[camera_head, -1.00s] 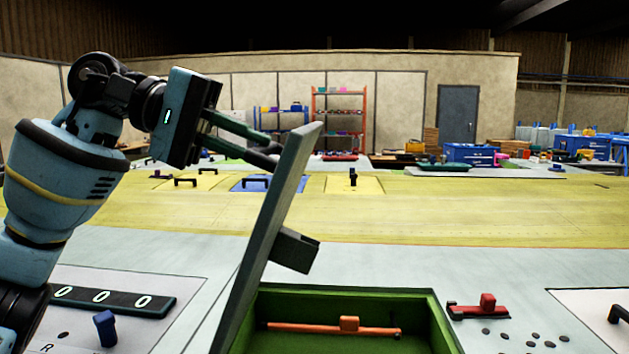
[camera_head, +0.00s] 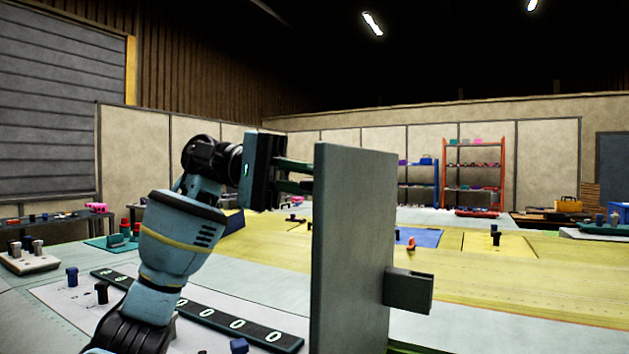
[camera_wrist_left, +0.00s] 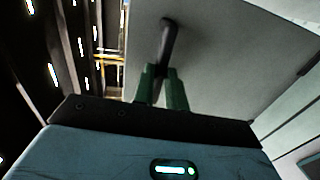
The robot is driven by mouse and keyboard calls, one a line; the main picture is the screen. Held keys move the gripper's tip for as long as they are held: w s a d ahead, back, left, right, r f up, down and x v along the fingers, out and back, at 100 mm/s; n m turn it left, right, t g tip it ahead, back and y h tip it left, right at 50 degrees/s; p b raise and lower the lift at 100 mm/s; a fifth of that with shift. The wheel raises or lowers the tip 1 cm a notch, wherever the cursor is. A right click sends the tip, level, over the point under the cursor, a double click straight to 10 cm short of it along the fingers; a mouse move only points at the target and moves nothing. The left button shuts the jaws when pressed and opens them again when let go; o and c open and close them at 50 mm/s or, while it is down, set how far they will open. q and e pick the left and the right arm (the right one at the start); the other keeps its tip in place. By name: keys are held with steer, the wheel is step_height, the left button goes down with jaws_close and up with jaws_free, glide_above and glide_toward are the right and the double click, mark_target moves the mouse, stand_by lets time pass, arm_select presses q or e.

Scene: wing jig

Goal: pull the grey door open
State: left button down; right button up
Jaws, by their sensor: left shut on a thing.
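The grey door (camera_head: 352,240) stands raised, roughly upright, right of my left arm in the head view. A grey block (camera_head: 410,290) sticks out of its right side. My left gripper (camera_head: 308,178) reaches the door's left side near the top. In the left wrist view, the green fingers (camera_wrist_left: 161,88) are shut on a dark handle (camera_wrist_left: 168,45) in front of the door's grey face (camera_wrist_left: 215,65). In the head view, the door's edge hides the grip. My right gripper is not in view.
Below my left arm lies a dark strip with white zeros (camera_head: 235,322), with blue knobs (camera_head: 101,292) beside it. A blue panel (camera_head: 418,238) lies on the yellow surface (camera_head: 500,285) beyond the door. An orange shelf (camera_head: 473,175) stands far back.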

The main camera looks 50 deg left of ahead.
arm_select(q)
steer(key=shift+d+f, duration=0.1)
steer(key=shift+f, duration=0.25)
steer(key=c, duration=1.4)
jaws_free()
steer(key=shift+r, duration=0.1)
steer(key=shift+c, duration=0.2)
steer(key=v, duration=0.8)
